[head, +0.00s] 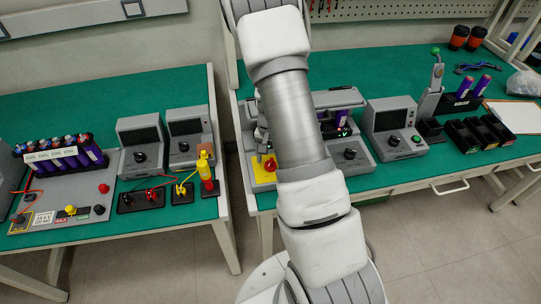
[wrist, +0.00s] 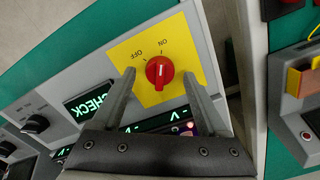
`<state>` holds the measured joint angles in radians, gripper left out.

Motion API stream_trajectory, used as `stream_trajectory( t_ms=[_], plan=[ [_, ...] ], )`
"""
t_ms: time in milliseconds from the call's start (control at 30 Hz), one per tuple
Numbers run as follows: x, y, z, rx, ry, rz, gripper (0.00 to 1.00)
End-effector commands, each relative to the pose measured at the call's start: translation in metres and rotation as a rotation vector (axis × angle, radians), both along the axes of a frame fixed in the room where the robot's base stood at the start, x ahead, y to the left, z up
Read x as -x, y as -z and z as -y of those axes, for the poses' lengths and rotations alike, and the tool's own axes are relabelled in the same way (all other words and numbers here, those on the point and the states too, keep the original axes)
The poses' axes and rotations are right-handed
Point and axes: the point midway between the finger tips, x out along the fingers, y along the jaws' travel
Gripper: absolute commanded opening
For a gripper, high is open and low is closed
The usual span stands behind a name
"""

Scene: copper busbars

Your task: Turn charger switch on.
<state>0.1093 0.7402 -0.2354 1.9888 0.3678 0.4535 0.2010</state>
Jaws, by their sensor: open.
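The charger switch is a round red knob (wrist: 160,73) on a yellow plate (wrist: 118,50) marked OFF and ON, upside down in the wrist view. In the head view the red knob (head: 270,165) sits at the left front of the charger panel on the right bench. My gripper (wrist: 157,75) is open, with one finger on each side of the knob. Whether the fingers touch the knob cannot be told. In the head view my arm hides much of the charger.
A display reading CHECK (wrist: 90,100) and a black knob (wrist: 36,124) are on the same panel. A grey unit with a black knob (head: 393,141) stands to the right. A gap separates the two green benches. The left bench holds a battery rack (head: 60,155).

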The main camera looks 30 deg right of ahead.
Motion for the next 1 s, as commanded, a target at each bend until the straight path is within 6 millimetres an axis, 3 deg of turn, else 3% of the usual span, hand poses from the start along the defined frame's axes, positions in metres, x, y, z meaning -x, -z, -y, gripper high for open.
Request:
stream_trajectory(
  t_ms=[167, 267, 700, 1000],
  plan=[
    [-0.001, -0.014, 0.000, 0.002, -0.001, 0.003, 0.76],
    [-0.001, -0.032, 0.000, 0.002, -0.002, 0.004, 0.76],
    [-0.001, -0.138, 0.000, 0.000, -0.001, 0.006, 0.76],
    [0.000, -0.172, 0.000, 0.000, 0.000, 0.001, 0.76]
  ],
)
